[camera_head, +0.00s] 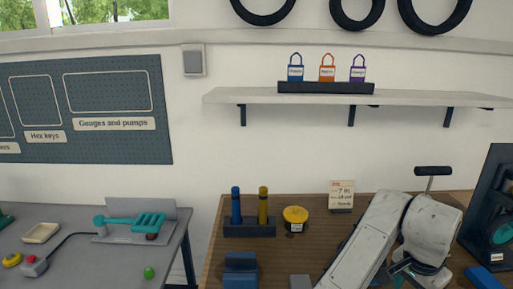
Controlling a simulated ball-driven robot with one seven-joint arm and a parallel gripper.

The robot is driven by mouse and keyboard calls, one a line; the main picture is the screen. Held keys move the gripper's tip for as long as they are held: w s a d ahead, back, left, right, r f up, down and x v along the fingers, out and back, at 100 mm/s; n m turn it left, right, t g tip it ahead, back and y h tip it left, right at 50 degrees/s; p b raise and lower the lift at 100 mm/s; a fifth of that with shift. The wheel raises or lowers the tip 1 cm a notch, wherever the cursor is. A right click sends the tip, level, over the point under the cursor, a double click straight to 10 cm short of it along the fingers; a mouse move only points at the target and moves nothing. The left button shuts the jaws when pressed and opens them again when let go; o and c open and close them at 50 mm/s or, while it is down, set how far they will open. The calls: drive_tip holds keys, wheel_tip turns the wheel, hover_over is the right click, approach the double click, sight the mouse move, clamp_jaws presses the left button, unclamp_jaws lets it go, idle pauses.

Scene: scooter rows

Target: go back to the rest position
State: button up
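My white arm reaches up from the bottom edge over the right part of the wooden bench (215,262) and bends back down. My gripper (408,270) is low at the end of the bent arm, close to the bench top. Its fingers are small, dark and partly hidden by the arm, so I cannot tell whether they are open or hold anything.
A blue and a yellow cylinder stand in a dark holder (250,229). Near it are a yellow round item (295,214), a card (342,194) and blue blocks (241,268). A black T-handle (432,171) rises behind my arm. A dark stand (484,225) is at right; a grey table (75,262) at left.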

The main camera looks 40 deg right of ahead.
drive_tip(key=w+a+f+n+t+h, duration=0.25)
drive_tip(key=w+f+n, duration=0.2)
drive_tip(key=n, duration=0.75)
drive_tip(key=s+a+f+n+y, duration=0.2)
drive_tip(key=s+a+f+n, duration=0.2)
drive_tip(key=a+f, duration=0.4)
drive_tip(key=s+a+f+n+g+y, duration=0.1)
drive_tip(key=s+a+f+n+y, duration=0.2)
drive_tip(key=a+f, duration=0.5)
drive_tip(key=s+a+n, duration=0.1)
drive_tip(key=a, duration=0.4)
drive_tip(key=shift+s+a, duration=0.35)
